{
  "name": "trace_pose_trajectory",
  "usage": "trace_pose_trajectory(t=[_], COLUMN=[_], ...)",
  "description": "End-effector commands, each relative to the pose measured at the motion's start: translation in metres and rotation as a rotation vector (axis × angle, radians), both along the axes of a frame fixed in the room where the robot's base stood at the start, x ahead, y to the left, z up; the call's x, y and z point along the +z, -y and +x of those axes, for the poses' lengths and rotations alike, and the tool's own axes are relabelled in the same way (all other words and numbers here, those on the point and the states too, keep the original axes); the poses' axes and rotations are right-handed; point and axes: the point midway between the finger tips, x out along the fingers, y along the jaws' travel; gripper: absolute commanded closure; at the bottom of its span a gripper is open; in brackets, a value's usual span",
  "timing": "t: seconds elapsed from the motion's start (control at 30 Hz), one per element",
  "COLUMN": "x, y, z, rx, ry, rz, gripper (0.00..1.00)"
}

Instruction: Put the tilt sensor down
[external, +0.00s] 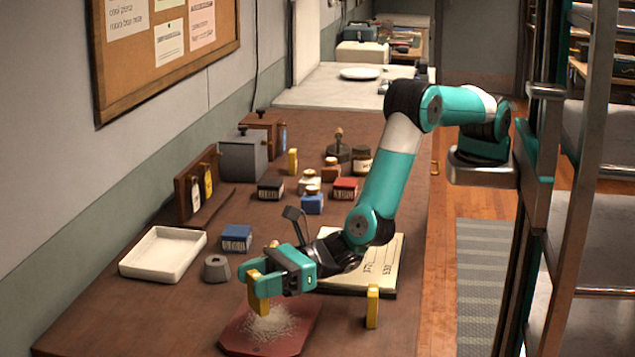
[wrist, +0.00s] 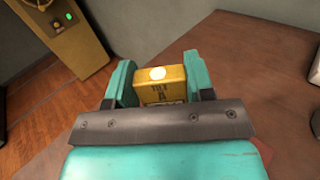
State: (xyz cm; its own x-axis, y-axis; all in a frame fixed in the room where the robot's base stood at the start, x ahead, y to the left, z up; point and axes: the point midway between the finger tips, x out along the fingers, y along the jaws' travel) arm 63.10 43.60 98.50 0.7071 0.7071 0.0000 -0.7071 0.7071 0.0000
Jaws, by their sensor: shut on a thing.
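The tilt sensor (external: 263,291) is a small yellow block, held upright over a dark red mat (external: 238,340) with a pile of pale shreds on it. My gripper (external: 259,279) is shut on the block, pointing left and slightly down. In the wrist view the yellow block (wrist: 163,92), with dark lettering and a bright round spot on top, sits between the teal fingers of my gripper (wrist: 158,84). The block's lower end is close to the shreds; I cannot tell whether it touches them.
Another yellow block (external: 373,306) stands to the right, by a clipboard (external: 385,270). A grey conical piece (external: 216,268), a blue box (external: 236,238) and a white tray (external: 160,277) lie to the left. Several small boxes and jars stand farther back. The front left table is bare.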

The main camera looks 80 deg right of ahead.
Motion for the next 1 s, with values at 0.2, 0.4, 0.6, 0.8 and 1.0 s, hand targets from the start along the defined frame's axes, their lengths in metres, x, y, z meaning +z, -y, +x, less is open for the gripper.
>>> trace_pose_trajectory(t=[0.2,0.4,0.6,0.8,1.0], x=[-0.025,-0.042,-0.042,-0.045,-0.044], y=[0.000,0.000,0.000,0.000,0.000], z=[0.000,0.000,0.000,0.000,0.000], rx=[0.000,0.000,0.000,0.000,0.000], ry=[-0.001,0.001,0.001,0.001,0.000], rz=[-0.002,0.000,0.001,0.001,0.000], gripper=[0.76,0.76,0.76,0.35,0.26])
